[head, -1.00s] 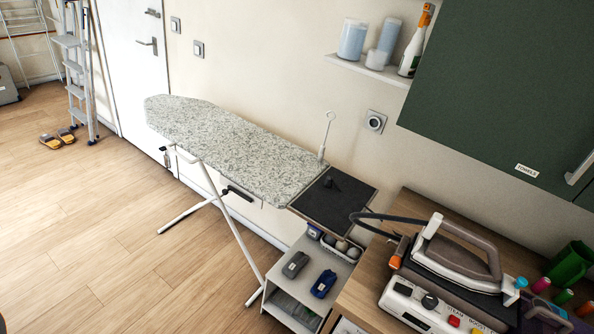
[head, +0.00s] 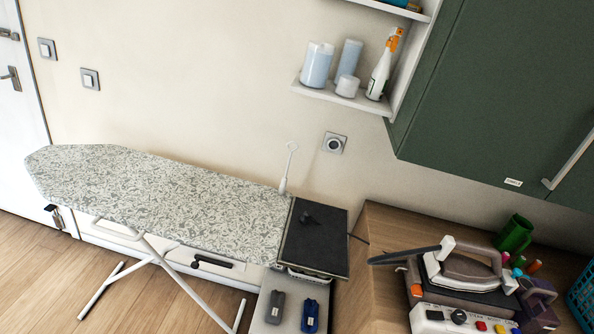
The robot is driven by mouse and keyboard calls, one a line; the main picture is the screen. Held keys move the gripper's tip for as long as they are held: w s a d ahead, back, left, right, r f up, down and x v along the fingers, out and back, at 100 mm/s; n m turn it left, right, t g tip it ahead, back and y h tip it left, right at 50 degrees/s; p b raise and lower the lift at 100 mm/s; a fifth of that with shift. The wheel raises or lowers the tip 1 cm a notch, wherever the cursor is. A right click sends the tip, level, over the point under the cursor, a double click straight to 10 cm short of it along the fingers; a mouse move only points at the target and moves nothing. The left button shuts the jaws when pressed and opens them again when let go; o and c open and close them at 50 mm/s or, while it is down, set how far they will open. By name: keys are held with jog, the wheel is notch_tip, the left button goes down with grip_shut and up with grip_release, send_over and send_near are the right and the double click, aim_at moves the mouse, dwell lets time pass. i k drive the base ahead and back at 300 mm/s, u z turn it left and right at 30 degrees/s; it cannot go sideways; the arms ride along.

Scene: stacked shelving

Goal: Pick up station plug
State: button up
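A small black object (head: 307,217) lies on the dark pad (head: 318,255) at the right end of the ironing board (head: 160,205). It may be the station plug, but it is too small to tell. The steam station (head: 450,316) with its iron (head: 468,270) stands on the wooden counter at the lower right. A dark cord or hose (head: 405,254) shows at the iron's left. A round wall socket (head: 334,143) is above the pad, with nothing in it. My gripper is not in view.
A green cabinet (head: 500,90) overhangs the counter (head: 385,225) on the right. Dark grey and blue items (head: 310,315) lie on a low shelf beneath the pad. Bare floor (head: 40,265) shows at the lower left.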

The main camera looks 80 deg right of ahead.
aim_at(304, 219)
jog(key=z, duration=0.7)
jog(key=i, duration=1.2)
jog(key=z, duration=0.85)
